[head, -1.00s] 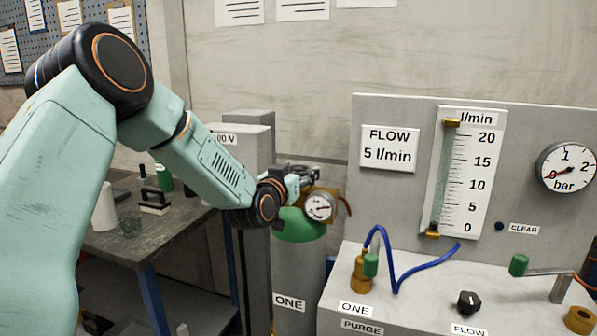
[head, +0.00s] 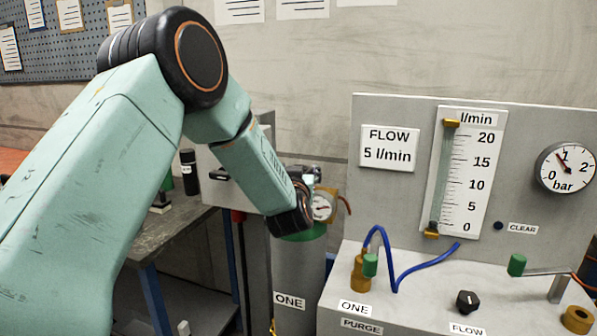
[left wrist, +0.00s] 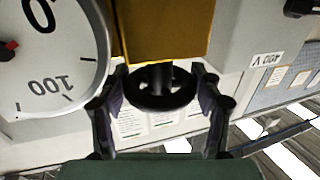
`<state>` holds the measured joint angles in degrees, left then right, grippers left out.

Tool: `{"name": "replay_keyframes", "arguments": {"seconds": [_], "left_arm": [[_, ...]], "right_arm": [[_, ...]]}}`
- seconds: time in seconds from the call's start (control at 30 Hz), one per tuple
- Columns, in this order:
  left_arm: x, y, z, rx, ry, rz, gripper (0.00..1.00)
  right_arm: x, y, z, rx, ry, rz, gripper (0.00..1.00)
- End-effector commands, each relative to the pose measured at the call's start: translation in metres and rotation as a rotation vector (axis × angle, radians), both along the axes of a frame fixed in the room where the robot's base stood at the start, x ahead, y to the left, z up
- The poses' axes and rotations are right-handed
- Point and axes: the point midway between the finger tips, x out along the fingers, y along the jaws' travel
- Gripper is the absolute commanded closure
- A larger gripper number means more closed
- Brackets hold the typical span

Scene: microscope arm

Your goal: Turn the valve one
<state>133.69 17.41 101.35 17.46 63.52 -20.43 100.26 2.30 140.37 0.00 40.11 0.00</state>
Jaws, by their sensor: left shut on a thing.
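The black handwheel valve (left wrist: 162,101) sits under a brass block (left wrist: 165,30) in the left wrist view. My left gripper (left wrist: 160,78) is shut on the handwheel, one finger at each side of its rim. In the head view my left arm covers the valve and most of the gripper. The grey cylinder (head: 298,265) labelled ONE stands below, with a green shoulder. Its small white gauge (head: 322,208) shows beside my wrist, and a large gauge (left wrist: 50,55) fills the left of the wrist view. My right gripper is not in view.
A grey panel bench (head: 400,300) stands at right with a blue hose (head: 397,275), a black FLOW knob (head: 468,301) and green-handled valves. Its bar gauge (head: 566,168) reads near 1. A workbench (head: 165,235) stands behind my arm at left.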

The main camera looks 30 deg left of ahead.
Motion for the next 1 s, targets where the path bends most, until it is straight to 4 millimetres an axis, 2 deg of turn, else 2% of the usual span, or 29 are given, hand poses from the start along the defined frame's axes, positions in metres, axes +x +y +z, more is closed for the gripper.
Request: {"name": "replay_keyframes", "arguments": {"seconds": [0.07, 0.1, 0.33, 0.77, 1.0], "left_arm": [[0.0, 0.0, 0.0, 0.0, 0.001, -0.001, 0.66], [0.0, 0.0, 0.0, 0.0, 0.001, -0.001, 0.31], [0.0, 0.0, -0.001, 0.0, 0.001, -0.001, 0.12], [-0.004, -0.002, -0.001, -0.001, 0.002, -0.002, 0.11], [-0.033, -0.019, -0.001, -0.001, 0.003, -0.004, 0.11]], "right_arm": [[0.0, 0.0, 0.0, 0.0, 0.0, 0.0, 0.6], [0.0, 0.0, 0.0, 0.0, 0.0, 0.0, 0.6], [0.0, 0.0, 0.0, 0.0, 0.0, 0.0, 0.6], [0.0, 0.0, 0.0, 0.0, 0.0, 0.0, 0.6], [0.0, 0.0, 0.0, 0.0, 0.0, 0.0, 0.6]]}}
